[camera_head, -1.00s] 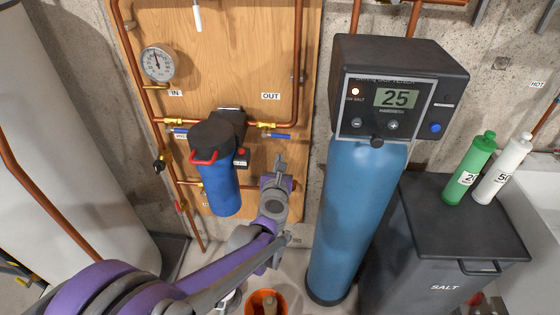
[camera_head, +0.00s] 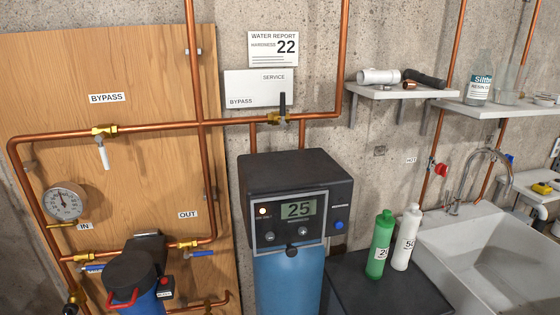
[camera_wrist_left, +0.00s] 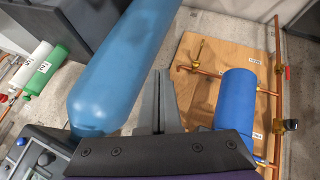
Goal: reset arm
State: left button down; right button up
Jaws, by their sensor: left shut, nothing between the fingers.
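My left gripper (camera_wrist_left: 161,82) shows only in the left wrist view, with its fingers shut together and nothing between them. It lies between the softener's blue tank (camera_wrist_left: 120,62) on the left and the blue filter housing (camera_wrist_left: 236,97) on the right. It appears apart from both, though depth is hard to judge. In the head view neither of my arms shows now. There the softener's dark control head (camera_head: 290,175) reads 25, above the blue tank (camera_head: 288,280).
The wooden panel (camera_head: 120,180) carries copper pipes, a gauge (camera_head: 62,201) and the filter housing (camera_head: 133,285). Green (camera_head: 381,243) and white (camera_head: 406,238) bottles stand on the dark salt bin (camera_head: 350,283). A sink (camera_head: 470,255) stands at right. A shelf (camera_head: 400,91) holds pipe fittings.

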pick_arm(q)
jog(key=s+a+f+m+g+y, duration=0.2)
jog(key=s+a+m, duration=0.1)
jog(key=s, duration=0.4)
jog(key=shift+a+m+p, duration=0.4)
jog(key=shift+m, duration=0.4)
